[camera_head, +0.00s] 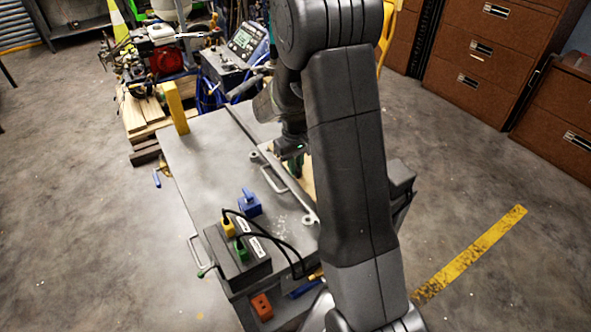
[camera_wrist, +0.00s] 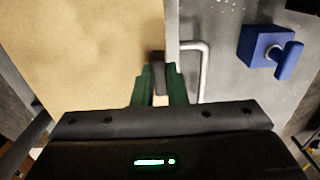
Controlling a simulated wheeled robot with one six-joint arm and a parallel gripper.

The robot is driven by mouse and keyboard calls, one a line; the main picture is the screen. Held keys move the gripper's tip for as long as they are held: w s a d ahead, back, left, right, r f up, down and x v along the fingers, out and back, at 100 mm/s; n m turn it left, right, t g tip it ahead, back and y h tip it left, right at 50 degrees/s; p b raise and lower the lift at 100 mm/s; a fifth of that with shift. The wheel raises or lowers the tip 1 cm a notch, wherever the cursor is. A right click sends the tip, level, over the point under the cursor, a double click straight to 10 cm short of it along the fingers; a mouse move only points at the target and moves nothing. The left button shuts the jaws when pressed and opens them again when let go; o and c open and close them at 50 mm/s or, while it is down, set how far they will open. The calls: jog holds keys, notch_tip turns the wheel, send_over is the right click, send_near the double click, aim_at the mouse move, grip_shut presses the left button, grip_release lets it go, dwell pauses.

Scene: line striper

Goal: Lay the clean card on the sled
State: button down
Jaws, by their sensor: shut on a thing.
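A tan card (camera_wrist: 80,60) fills the upper left of the wrist view, flat and without visible marks. In the head view only a small piece of it (camera_head: 308,178) shows beside my arm. My gripper (camera_wrist: 159,80) is shut on a dark grip at the card's near right edge; its green fingers also show in the head view (camera_head: 295,165). A grey metal plate with a wire handle (camera_wrist: 204,65) lies along the card's right edge. I cannot tell whether this is the sled, nor whether the card touches what is below it.
A grey bench top (camera_head: 190,165) carries a blue block with a knob (camera_head: 249,203), a black box with cables (camera_head: 237,262) and a yellow upright block (camera_head: 175,107). An orange block (camera_head: 262,306) sits at the front. An engine machine (camera_head: 160,50) stands behind. Open floor (camera_head: 480,190) lies right.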

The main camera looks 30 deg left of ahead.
jog(key=shift+f, duration=1.15)
jog(key=shift+f, duration=0.1)
jog(key=shift+f, duration=0.15)
jog(key=c, duration=1.5)
grip_release()
jog(key=shift+o, duration=0.2)
notch_tip(320, 180, up, 12)
jog(key=shift+r, duration=0.25)
